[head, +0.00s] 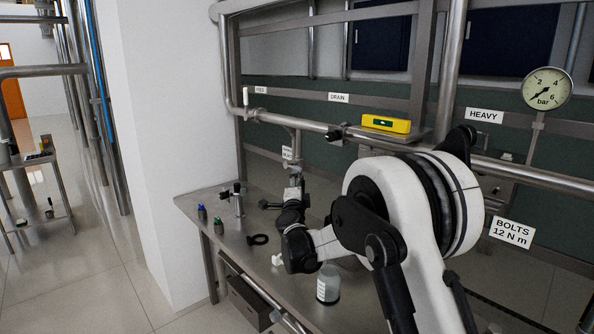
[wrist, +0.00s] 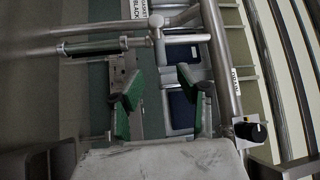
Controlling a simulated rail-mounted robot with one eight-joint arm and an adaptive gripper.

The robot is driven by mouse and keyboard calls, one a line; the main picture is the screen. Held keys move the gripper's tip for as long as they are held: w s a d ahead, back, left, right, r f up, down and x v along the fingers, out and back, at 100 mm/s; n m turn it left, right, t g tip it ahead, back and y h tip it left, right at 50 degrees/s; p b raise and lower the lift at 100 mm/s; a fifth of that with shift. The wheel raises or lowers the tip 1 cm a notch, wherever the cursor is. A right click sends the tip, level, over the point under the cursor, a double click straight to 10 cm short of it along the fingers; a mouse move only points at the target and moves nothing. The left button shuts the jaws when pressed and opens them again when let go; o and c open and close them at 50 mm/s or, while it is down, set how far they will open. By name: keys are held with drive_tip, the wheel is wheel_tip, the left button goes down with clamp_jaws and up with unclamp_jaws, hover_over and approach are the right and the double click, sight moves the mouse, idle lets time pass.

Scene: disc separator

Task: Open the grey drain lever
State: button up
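In the head view my gripper (head: 294,182) is near the drop pipe above the bench.
A black knob (wrist: 250,131) is right of my gripper in the wrist view. A yellow level (head: 386,123) rests by the horizontal pipe (head: 290,121). The metal bench (head: 225,225) holds small bottles, a black ring (head: 257,239) and a jar (head: 328,285).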

sight(297, 169)
drive_tip(key=w, duration=0.3)
drive_tip(key=w+r, duration=0.1)
drive_tip(key=w, duration=0.5)
drive_tip(key=shift+w+a+r, duration=0.2)
drive_tip(key=shift+w+a, duration=0.1)
drive_tip(key=shift+w, duration=0.1)
drive_tip(key=shift+c, duration=0.2)
clamp_jaws()
